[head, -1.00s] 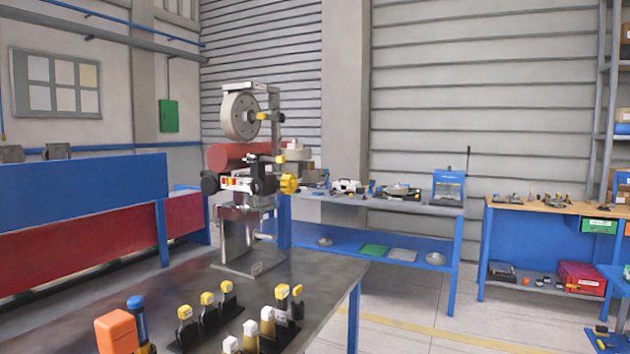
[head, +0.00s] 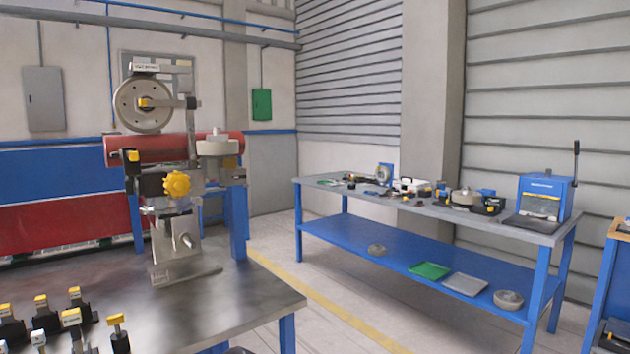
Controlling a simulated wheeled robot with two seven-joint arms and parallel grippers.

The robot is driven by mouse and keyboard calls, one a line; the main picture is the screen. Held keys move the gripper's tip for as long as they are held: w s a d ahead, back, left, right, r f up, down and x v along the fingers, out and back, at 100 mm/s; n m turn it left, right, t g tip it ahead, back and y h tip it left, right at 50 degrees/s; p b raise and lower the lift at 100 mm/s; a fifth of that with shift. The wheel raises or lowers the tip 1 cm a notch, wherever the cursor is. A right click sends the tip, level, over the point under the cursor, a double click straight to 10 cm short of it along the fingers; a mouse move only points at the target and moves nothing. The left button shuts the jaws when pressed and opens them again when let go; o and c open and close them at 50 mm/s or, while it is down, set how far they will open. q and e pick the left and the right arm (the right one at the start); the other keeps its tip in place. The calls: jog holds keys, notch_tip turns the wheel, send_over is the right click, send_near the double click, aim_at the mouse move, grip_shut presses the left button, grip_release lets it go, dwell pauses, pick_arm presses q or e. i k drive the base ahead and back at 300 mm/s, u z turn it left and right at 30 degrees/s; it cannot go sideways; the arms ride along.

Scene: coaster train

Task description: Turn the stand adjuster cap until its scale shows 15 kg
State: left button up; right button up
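A grey metal stand (head: 180,245) stands upright on the dark table, carrying a machine with a large grey wheel (head: 142,105) at its top. A yellow lobed knob (head: 177,184) sits on the front of the machine. I cannot tell which of these is the stand adjuster cap, and no scale can be read at this distance. Neither of my grippers shows in the head view.
The dark table (head: 260,290) holds several yellow-topped tools (head: 72,318) at its front left. A blue workbench (head: 420,265) with small devices and trays stands to the right. A floor strip with a yellow line (head: 325,310) lies open between them.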

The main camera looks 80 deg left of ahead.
aim_at(177, 184)
jog(key=u, duration=0.05)
jog(key=i, duration=0.35)
jog(key=u, duration=3.35)
